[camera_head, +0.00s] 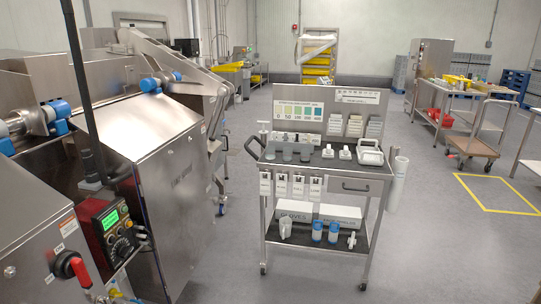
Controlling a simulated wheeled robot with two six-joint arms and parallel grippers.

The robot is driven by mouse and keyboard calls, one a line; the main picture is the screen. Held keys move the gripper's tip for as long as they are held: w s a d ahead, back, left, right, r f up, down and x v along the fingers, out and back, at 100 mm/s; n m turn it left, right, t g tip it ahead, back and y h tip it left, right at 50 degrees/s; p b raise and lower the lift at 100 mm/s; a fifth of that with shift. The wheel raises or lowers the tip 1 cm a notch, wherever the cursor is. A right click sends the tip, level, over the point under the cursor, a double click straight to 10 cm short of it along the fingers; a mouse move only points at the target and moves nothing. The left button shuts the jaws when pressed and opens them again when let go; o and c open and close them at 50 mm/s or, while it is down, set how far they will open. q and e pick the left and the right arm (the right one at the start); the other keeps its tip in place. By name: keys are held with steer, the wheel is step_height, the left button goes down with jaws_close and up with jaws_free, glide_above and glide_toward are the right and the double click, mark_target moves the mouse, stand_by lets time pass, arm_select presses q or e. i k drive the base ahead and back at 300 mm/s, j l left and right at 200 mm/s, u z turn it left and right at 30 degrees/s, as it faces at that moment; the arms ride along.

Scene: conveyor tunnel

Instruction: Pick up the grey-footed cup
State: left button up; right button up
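A steel cart (262,186) stands in the middle of the view with a row of small items on its dark top. On the left of that row are several small grey cup-like pieces, among them one near the middle (287,153). White pieces with dark tops stand to their right, one of them at the row's centre right (328,152). The items are too small to tell which one is the grey-footed cup. Neither of my grippers shows in the head view.
A white handled container (370,156) sits at the cart top's right end. White labelled holders (281,184) hang on the cart's front edge. The lower shelf holds boxes, a jug (285,227) and blue-and-white bottles (317,232).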

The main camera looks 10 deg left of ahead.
mark_target(288, 154)
steer(key=i+j, duration=0.9)
steer(key=j, duration=0.2)
